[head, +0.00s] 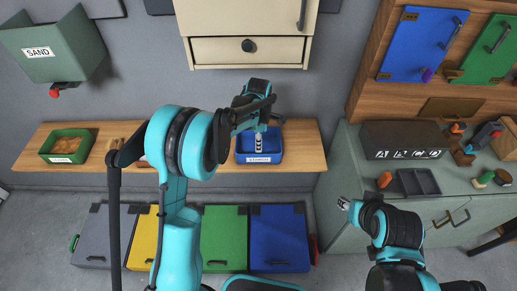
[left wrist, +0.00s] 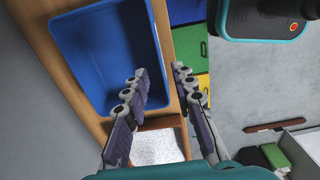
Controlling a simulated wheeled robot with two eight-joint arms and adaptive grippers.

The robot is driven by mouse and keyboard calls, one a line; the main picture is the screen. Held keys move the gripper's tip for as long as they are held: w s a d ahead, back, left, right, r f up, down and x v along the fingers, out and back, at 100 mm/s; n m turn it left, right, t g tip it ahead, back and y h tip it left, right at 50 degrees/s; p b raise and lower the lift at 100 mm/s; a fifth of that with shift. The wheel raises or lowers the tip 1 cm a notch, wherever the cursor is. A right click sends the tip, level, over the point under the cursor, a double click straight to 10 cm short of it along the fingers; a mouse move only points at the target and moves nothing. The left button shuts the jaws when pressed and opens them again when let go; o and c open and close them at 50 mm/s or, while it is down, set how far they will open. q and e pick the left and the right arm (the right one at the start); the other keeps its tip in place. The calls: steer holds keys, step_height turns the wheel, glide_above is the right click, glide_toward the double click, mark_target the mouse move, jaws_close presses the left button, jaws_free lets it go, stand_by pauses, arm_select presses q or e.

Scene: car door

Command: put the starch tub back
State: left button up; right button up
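A blue tub (head: 276,147) with a small label stands at the right end of the wooden wall shelf; I cannot read the label surely. In the left wrist view the blue tub (left wrist: 100,55) looks empty inside. A brown-sided container of white grains (left wrist: 155,150) lies beside it, mostly hidden by my arm in the head view. I cannot tell which is the starch tub. My left gripper (head: 258,142) is over the blue tub; in the left wrist view its spread fingers (left wrist: 159,72) appear on either side of the tub's rim, nothing between them. My right gripper (head: 345,204) is near the counter's left edge.
A green tub (head: 62,144) with tan contents stands at the shelf's left. Coloured bins (head: 225,235) stand below the shelf. A cream cabinet (head: 248,20) hangs above. A SAND hopper (head: 50,50) is at upper left. The right counter holds a dark divided tray (head: 418,182) and small objects.

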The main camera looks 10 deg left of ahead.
arm_select(q)
steer(key=s+a+r+m+t, duration=0.35)
steer(key=s+r+m, duration=0.65)
steer(key=s+r, duration=0.4)
steer(key=s+a+m+t, duration=0.2)
steer(key=s+m+t, duration=0.1)
steer(key=s+m, duration=0.7)
steer(key=shift+s+t, duration=0.35)
steer(key=shift+s, duration=0.65)
